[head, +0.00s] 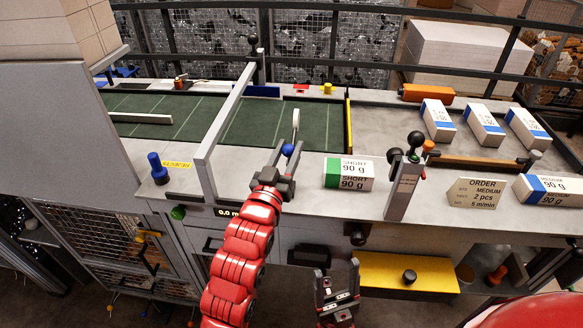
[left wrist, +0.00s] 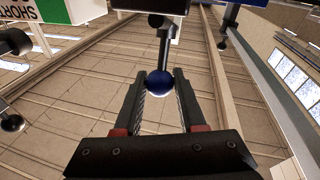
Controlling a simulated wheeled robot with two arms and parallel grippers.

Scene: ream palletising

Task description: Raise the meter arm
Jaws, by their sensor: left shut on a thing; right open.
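The blue ball knob (head: 288,150) sits between the fingertips of my left gripper (head: 286,160) on the near side of the green belt. A pale disc (head: 296,118) stands upright just beyond it; this appears to be the meter arm's wheel. In the left wrist view the knob (left wrist: 159,82) is on the end of a dark rod (left wrist: 163,48) running to a dark block at the top. My left gripper (left wrist: 160,84) is shut on the knob. My right gripper (head: 337,285) is open and empty, low in front of the table. The rod's far joint is hidden.
A grey frame bar (head: 225,118) crosses the green belt (head: 265,125) left of my gripper. A green-labelled SHORT ream (head: 348,174) and a lever post (head: 403,185) stand to the right. Several blue-labelled reams and an ORDER sign (head: 480,193) lie further right.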

